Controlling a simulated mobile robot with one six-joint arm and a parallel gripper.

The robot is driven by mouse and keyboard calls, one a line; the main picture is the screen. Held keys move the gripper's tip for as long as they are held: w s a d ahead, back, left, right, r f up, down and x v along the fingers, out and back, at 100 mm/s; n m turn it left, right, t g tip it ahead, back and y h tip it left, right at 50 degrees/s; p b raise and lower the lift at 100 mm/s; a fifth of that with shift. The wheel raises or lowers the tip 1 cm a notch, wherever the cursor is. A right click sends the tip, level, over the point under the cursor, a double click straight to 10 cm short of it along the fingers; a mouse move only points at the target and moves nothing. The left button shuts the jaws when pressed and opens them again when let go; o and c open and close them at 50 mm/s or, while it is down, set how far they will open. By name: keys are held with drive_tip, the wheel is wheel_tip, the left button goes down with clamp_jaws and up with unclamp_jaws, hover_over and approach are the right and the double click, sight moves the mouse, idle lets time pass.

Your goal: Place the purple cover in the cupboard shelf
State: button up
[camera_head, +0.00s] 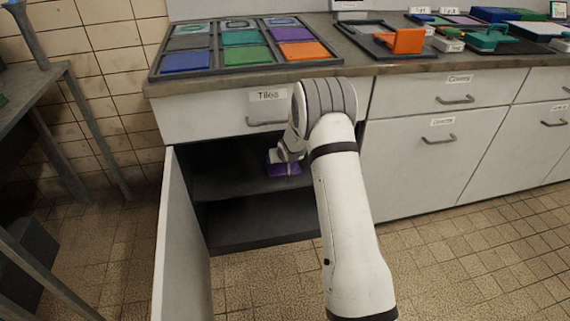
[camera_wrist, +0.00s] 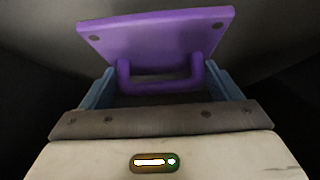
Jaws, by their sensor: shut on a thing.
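The purple cover (camera_wrist: 155,38) is a flat plate with a loop handle and dark screws at its corners. In the wrist view my gripper (camera_wrist: 165,88) is shut on the handle, with its blue fingers at either side. In the head view the purple cover (camera_head: 284,169) shows partly, inside the open cupboard below the Tiles drawer, at the upper shelf (camera_head: 225,186). My gripper (camera_head: 285,158) reaches in there, partly hidden by my arm. I cannot tell whether the cover touches the shelf.
The cupboard door (camera_head: 176,245) stands open at the left. A lower shelf (camera_head: 255,229) is empty where visible. The counter above holds a tile tray (camera_head: 152,76) and an orange handled piece (camera_head: 400,41). A metal table (camera_head: 30,85) stands at the far left.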

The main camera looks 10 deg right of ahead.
sight(283, 165)
wheel_tip(283, 165, down, 4)
drive_tip(key=b, duration=0.3)
drive_tip(key=shift+r, duration=0.3)
drive_tip(key=o, duration=1.3)
drive_tip(key=shift+c, duration=0.2)
